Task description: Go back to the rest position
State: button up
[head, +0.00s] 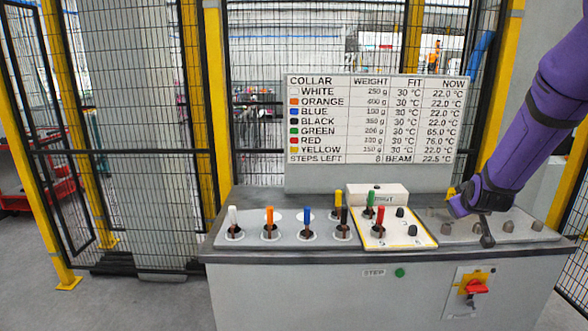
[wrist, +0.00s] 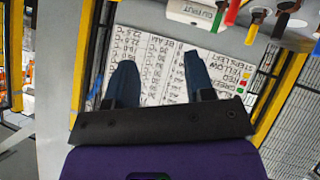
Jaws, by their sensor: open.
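My purple arm comes in from the right in the head view. My gripper (head: 487,238) hangs over the right end of the bench, above the grey plate with dark pegs. In the wrist view my gripper (wrist: 160,66) shows two dark fingers spread apart, with nothing between them. Behind the fingers is the collar board (wrist: 165,75), seen upside down.
White (head: 232,216), orange (head: 269,217), blue (head: 308,215), yellow and black (head: 344,216) handles stand on the left plate. Red (head: 380,215) and green (head: 370,199) handles stand on the yellow-edged plate (head: 418,240). A white box (head: 377,190) sits behind. Mesh fencing stands behind the bench.

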jog(key=s+a+r+g+y, duration=0.1)
jog(key=s+a+r+y, duration=0.1)
jog(key=s+a+r, duration=0.55)
jog(key=s+a+r+g, duration=0.1)
jog(key=s+a+r, duration=0.1)
jog(key=s, duration=0.8)
jog(key=s+a+r+m+g+y, duration=0.1)
jog(key=s+a+r, duration=0.1)
jog(key=s, duration=0.8)
jog(key=s+a+r+m+g, duration=0.1)
jog(key=s+a+r+g, duration=0.1)
jog(key=s, duration=0.8)
notch_tip(320, 180, up, 3)
jog(key=shift+a+f, duration=0.2)
jog(key=shift+a, duration=0.4)
